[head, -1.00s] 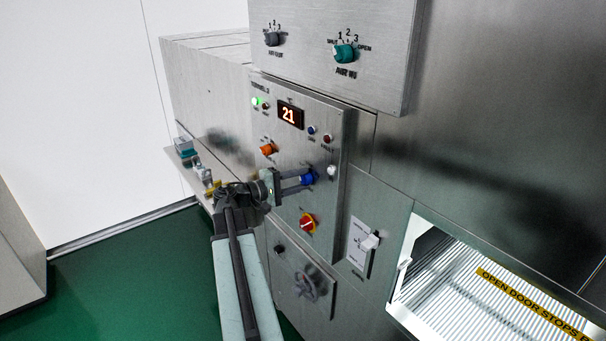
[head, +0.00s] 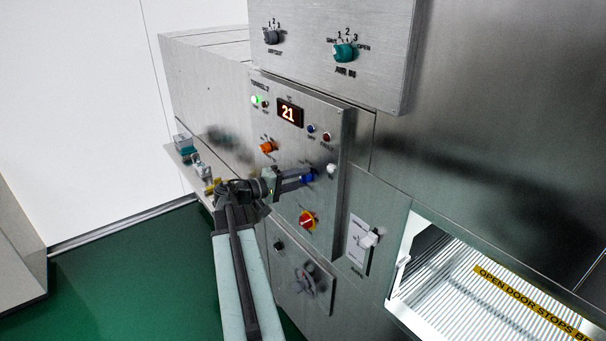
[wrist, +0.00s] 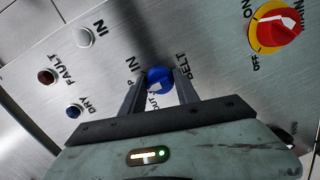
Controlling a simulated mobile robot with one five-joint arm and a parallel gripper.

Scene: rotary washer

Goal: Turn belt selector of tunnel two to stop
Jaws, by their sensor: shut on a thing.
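The belt selector is a blue knob (wrist: 158,80) on the steel tunnel panel, beside the word BELT in the wrist view. It also shows in the head view as a small blue spot (head: 308,177). My gripper (wrist: 159,73) is shut on it, one finger on each side. In the head view my gripper (head: 301,179) reaches the panel from the left. A pale mark shows on the knob's face. The labels IN and OUT show around it, partly covered by the fingers, and I cannot tell which position it points at.
A red and yellow main switch (head: 307,221) sits below the selector, an orange knob (head: 267,147) up left, and a white button (head: 331,169) to the right. An open hatch (head: 470,290) is at lower right.

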